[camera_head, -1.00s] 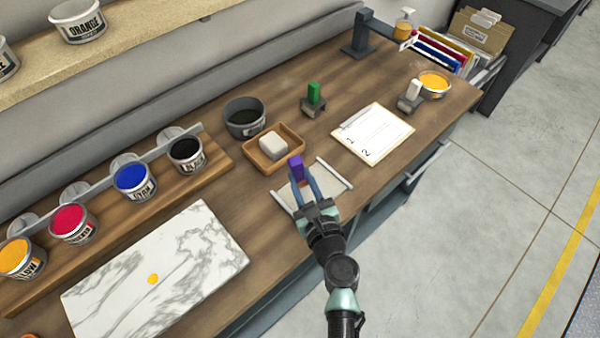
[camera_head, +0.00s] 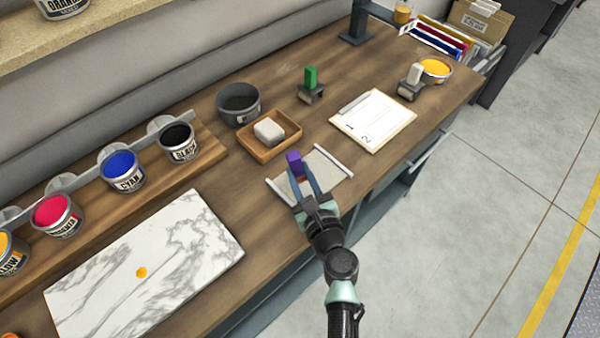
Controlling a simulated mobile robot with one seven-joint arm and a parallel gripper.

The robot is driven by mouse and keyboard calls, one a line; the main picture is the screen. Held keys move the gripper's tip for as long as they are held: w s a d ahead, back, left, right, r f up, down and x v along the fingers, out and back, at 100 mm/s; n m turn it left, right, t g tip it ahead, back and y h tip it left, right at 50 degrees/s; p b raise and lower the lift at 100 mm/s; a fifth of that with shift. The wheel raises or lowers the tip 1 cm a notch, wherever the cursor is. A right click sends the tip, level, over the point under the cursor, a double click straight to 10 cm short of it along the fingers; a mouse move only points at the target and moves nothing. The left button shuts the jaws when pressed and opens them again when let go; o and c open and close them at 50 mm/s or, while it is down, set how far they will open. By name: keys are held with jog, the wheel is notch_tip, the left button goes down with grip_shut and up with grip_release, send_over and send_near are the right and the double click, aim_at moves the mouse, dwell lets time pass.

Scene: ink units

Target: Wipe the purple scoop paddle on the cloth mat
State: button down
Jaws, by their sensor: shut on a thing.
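The purple scoop paddle (camera_head: 294,160) shows its purple handle upright between the fingers of my gripper (camera_head: 300,178). My gripper is shut on it. The paddle's lower end is hidden by the fingers. The cloth mat (camera_head: 328,168) is a pale sheet with white bars at its two ends, lying near the front edge of the bench. My gripper and the paddle are over the left part of the mat. I cannot tell whether the paddle touches the cloth.
A wooden tray (camera_head: 247,145) with a pale block (camera_head: 268,131) stands just behind the mat. A dark bowl (camera_head: 238,104), a green-handled tool (camera_head: 311,80) and a clipboard (camera_head: 392,118) are near. A marble slab (camera_head: 70,300) with an orange dab lies left; ink cans stand behind it.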

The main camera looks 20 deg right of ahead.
aim_at(299, 163)
jog(key=shift+f+b, duration=0.75)
jog(key=shift+d, duration=0.1)
jog(key=shift+w+d+b, duration=0.25)
jog(key=shift+w+d, duration=0.15)
jog(key=shift+d, duration=0.7)
jog(key=shift+w+d+b, duration=0.25)
jog(key=shift+w+d, duration=0.1)
jog(key=shift+d, duration=0.7)
jog(key=shift+w+d+b, duration=0.25)
jog(key=shift+w+d, duration=0.15)
jog(key=shift+d, duration=0.7)
jog(key=shift+s+a+p, duration=0.3)
jog(key=shift+s+a, duration=0.1)
jog(key=shift+a, duration=0.75)
jog(key=shift+s+a+p, duration=0.35)
jog(key=shift+a, duration=0.75)
jog(key=shift+s+a+p, duration=0.3)
jog(key=shift+s+a, duration=0.1)
jog(key=shift+a, duration=0.75)
notch_tip(299, 163, up, 6)
jog(key=p, duration=0.6)
jog(key=shift+r, duration=0.15)
